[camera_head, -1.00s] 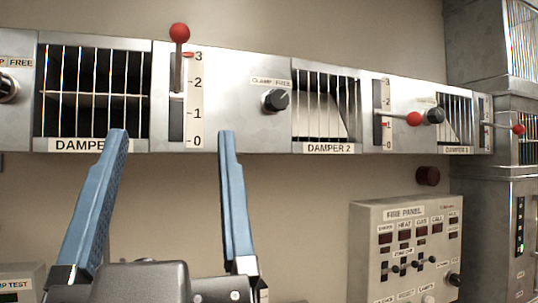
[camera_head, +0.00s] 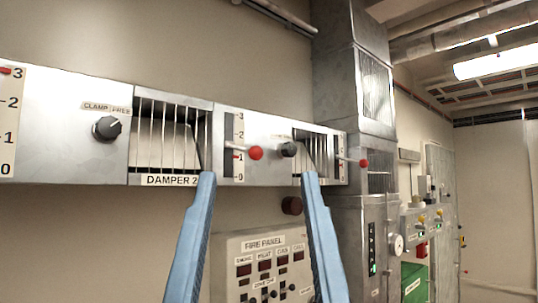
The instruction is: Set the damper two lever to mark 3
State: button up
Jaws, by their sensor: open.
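The damper two lever (camera_head: 256,153) has a red ball on a thin metal rod. It sticks out of a slot beside a scale (camera_head: 239,145) marked 0 to 3, right of the DAMPER 2 grille (camera_head: 165,140). The lever sits low on the scale, near mark 1, where a small red marker shows. The DAMPER 2 label (camera_head: 168,180) is below the grille. My gripper (camera_head: 258,176) is open and empty, its blue fingers pointing up. In the picture the red ball is above and between the fingertips, apart from both.
A black clamp knob (camera_head: 107,128) is left of the DAMPER 2 grille. Another knob (camera_head: 288,149) and another red-ball lever (camera_head: 363,163) are to the right. A fire panel (camera_head: 262,262) is below, behind the fingers. A metal cabinet (camera_head: 345,90) stands at the right.

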aim_at(256, 152)
jog(key=i+z, duration=0.2)
jog(key=i, duration=0.3)
jog(key=i+j+z, duration=0.2)
jog(key=i, duration=0.3)
jog(key=i+l, duration=0.05)
jog(key=l, duration=0.05)
